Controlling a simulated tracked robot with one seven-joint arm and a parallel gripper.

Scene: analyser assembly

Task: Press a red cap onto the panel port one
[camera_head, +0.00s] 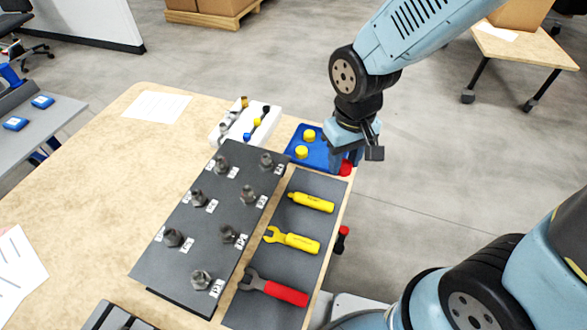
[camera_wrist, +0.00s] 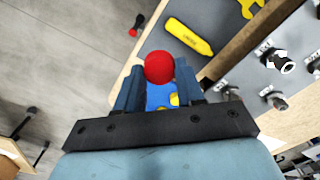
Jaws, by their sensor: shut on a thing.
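My gripper (camera_head: 348,160) is over the blue tray (camera_head: 315,156) at the far right end of the table. In the wrist view my gripper (camera_wrist: 158,88) is shut on a red cap (camera_wrist: 159,67), which sits between the two blue fingers. The red cap also shows in the head view (camera_head: 346,168), partly hidden by the fingers. Two yellow caps (camera_head: 302,152) stand in the blue tray. The dark panel (camera_head: 190,225) lies left of the tray and carries several grey metal ports (camera_head: 249,194) with white labels. Which label marks port one is too small to read.
A grey mat beside the panel holds a yellow bottle-shaped tool (camera_head: 311,202), a yellow wrench (camera_head: 292,240) and a red-handled wrench (camera_head: 273,287). A white rack (camera_head: 245,124) with small coloured parts stands behind the panel. The table's left part is mostly clear.

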